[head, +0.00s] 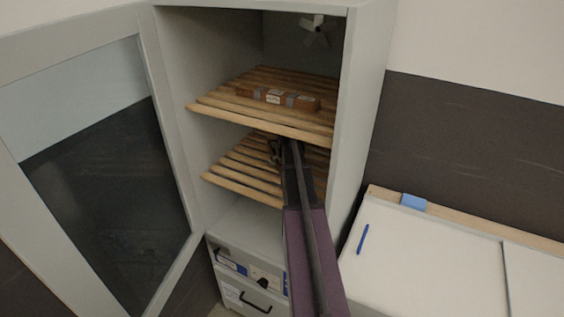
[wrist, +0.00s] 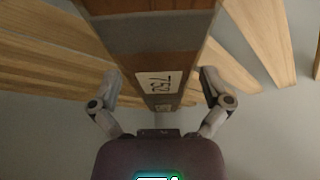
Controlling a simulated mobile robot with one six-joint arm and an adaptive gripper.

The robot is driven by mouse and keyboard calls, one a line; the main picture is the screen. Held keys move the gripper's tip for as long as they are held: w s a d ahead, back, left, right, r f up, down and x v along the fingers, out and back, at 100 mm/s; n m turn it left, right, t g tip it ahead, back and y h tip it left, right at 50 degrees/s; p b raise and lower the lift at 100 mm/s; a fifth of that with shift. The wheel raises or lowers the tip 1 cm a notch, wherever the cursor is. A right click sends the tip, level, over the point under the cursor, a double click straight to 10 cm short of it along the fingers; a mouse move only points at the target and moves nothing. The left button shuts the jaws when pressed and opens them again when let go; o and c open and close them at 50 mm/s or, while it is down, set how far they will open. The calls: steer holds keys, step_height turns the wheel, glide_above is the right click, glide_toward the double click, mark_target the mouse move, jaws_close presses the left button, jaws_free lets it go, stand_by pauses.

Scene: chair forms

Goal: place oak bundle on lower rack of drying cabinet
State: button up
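The drying cabinet (head: 368,100) stands open. A brown wood bundle (head: 302,102) with grey bands and a white label lies crosswise on the upper rack (head: 215,107). My gripper (head: 275,150) is at the lower rack (head: 240,184), under the upper one, partly hidden by my arm. In the wrist view, my gripper (wrist: 159,82) has its fingers spread. A brown bundle (wrist: 150,62) with grey bands and a white number label runs between and beyond them, with gaps on both sides. I cannot tell its wood or whether it rests on the slats. My arm hides this area in the head view.
The glass door (head: 100,170) is swung open to the left. A small fan (head: 318,29) is on the inner back wall. Labelled drawers (head: 243,296) are below. A white worktop (head: 430,255) with a blue pen (head: 363,239) is at right. The lower rack's left part is clear.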

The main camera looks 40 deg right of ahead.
steer(key=shift+r, duration=0.1)
stand_by(0.3)
steer(key=p+v, duration=0.3)
steer(key=shift+s+r, duration=0.1)
steer(key=shift+r, duration=0.2)
steer(key=s+a, duration=0.1)
steer(key=s, duration=0.2)
steer(key=s+a, duration=0.2)
steer(key=s, duration=0.2)
steer(key=s+a, duration=0.1)
steer(key=s, duration=0.3)
steer(key=shift+a+f, duration=0.25)
steer(key=shift+a, duration=0.1)
steer(key=shift+w+a, duration=0.15)
steer(key=shift+a, duration=0.1)
steer(key=s+a+f+n+g+y, duration=0.1)
steer(key=s+a+n+g, duration=0.1)
steer(key=a, duration=1.7)
steer(key=s+a+n+g, duration=0.2)
steer(key=a, duration=1.8)
steer(key=shift+a+f+y, duration=0.25)
steer(key=shift+f+y, duration=0.1)
steer(key=shift+y, duration=0.05)
steer(key=shift+s, duration=0.1)
